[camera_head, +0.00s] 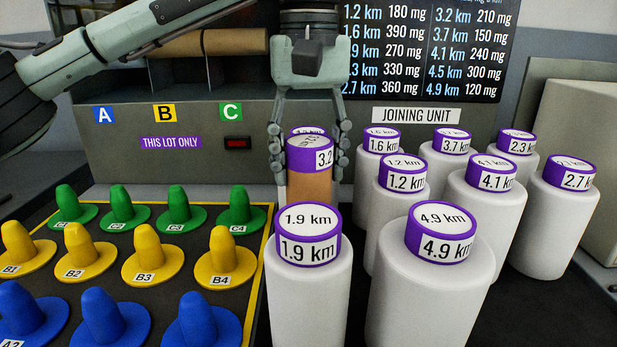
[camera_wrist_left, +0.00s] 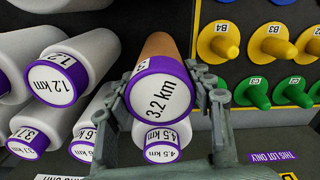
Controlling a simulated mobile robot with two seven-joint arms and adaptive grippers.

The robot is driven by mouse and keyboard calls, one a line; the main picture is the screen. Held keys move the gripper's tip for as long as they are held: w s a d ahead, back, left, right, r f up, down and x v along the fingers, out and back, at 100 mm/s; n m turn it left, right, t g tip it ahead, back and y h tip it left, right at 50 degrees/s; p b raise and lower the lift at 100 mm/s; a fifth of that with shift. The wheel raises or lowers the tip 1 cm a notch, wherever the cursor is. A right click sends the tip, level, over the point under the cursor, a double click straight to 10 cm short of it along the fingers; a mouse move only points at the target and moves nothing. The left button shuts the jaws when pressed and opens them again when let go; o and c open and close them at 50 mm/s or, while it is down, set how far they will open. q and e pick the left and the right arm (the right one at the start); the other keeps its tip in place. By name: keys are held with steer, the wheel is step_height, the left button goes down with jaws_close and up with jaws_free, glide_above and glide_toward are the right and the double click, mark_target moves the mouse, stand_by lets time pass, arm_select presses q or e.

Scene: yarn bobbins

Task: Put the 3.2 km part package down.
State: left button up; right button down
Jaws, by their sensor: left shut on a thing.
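The 3.2 km part package (camera_head: 310,185) is a brown cylinder with a purple-rimmed cap, slimmer than the white ones around it. My left gripper (camera_head: 309,150) comes down from above with its fingers shut on either side of it. In the left wrist view the fingers (camera_wrist_left: 158,97) close around the 3.2 km package (camera_wrist_left: 160,92) near its cap. My right gripper is not in view.
White packages stand close by: 4.9 km (camera_head: 425,300), 1.2 km (camera_head: 398,215), 1.6 km (camera_head: 378,150) and others. A 4.5 km package (camera_wrist_left: 162,145) shows right behind the held one. Coloured pegs, such as yellow B4 (camera_head: 222,262), fill the board at left.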

arm_select(q)
step_height(320, 180, down, 2)
steer(key=shift+f, duration=0.45)
steer(key=o, duration=0.9)
steer(key=shift+c, duration=0.2)
steer(key=o, duration=0.4)
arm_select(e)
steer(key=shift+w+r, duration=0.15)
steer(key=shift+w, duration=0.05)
